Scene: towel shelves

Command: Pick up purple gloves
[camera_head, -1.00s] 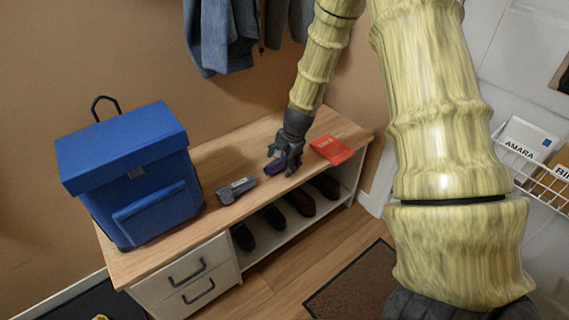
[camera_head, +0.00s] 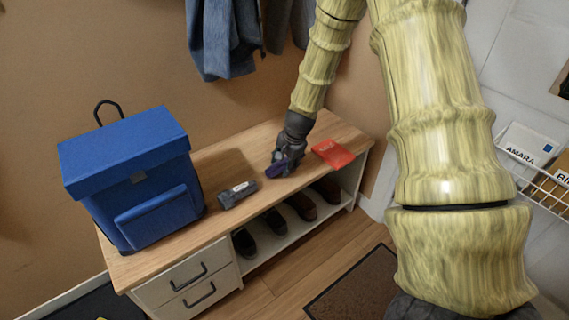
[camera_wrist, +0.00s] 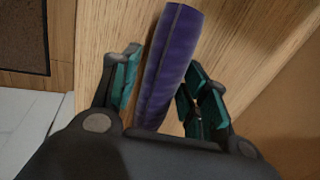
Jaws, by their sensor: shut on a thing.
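The purple gloves (camera_wrist: 170,60) show in the wrist view as a long, narrow purple bundle between the two fingers of my gripper (camera_wrist: 158,92). In the head view the purple gloves (camera_head: 281,168) are a small dark purple shape at the fingertips of my gripper (camera_head: 283,160), low over the wooden bench top. My gripper is shut on the gloves. The near end of the gloves is hidden by the gripper's palm. I cannot tell whether the gloves still touch the bench.
On the bench (camera_head: 228,160) a grey flashlight-like object (camera_head: 238,194) lies left of my gripper and a red packet (camera_head: 333,153) right of it. A blue backpack (camera_head: 135,180) stands at the left end. Dark shoes (camera_head: 274,221) sit on the shelf below. Clothes (camera_head: 228,40) hang above.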

